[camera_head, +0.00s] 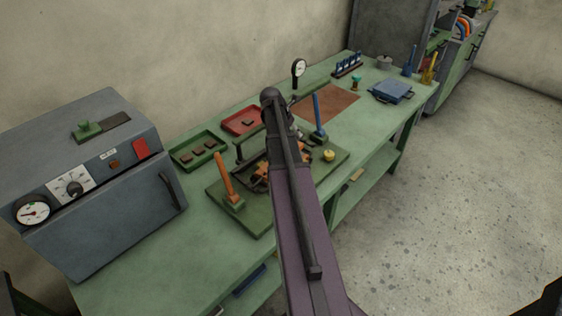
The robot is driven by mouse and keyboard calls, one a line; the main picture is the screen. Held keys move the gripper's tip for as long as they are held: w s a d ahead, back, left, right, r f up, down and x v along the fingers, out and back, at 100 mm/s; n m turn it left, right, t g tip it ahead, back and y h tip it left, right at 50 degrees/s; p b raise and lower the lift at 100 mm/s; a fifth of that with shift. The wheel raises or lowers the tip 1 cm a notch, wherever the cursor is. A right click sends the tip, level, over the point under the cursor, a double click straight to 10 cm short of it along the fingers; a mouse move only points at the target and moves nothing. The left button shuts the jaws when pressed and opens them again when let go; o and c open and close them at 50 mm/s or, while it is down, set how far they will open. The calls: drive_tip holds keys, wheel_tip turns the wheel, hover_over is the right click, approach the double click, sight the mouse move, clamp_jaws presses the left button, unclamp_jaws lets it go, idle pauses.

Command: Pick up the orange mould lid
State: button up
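Orange parts (262,173) show on the dark green board (252,219) on the bench, to the left of my arm. A little more orange shows just right of the arm. They may be the orange mould lid, but my arm covers the middle and its full outline is hidden. My arm runs up from the bottom of the view and stands in front of the board. My gripper cannot be made out; that area is behind the arm. I cannot see whether anything touches the orange parts.
An orange-handled lever (224,176) and a blue-handled lever (318,116) stand on either side. A yellow knob (329,155) is at right. A green tray (198,150) and red tray (243,121) lie behind. A grey oven (100,190) stands left. The bench front is mostly clear.

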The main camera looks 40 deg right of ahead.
sight(299, 139)
drive_tip(key=shift+d+f, duration=0.1)
drive_tip(key=shift+f, duration=0.05)
drive_tip(key=shift+b+x, duration=2.3)
drive_tip(key=shift+x, duration=0.2)
drive_tip(key=shift+w+d, duration=0.1)
clamp_jaws()
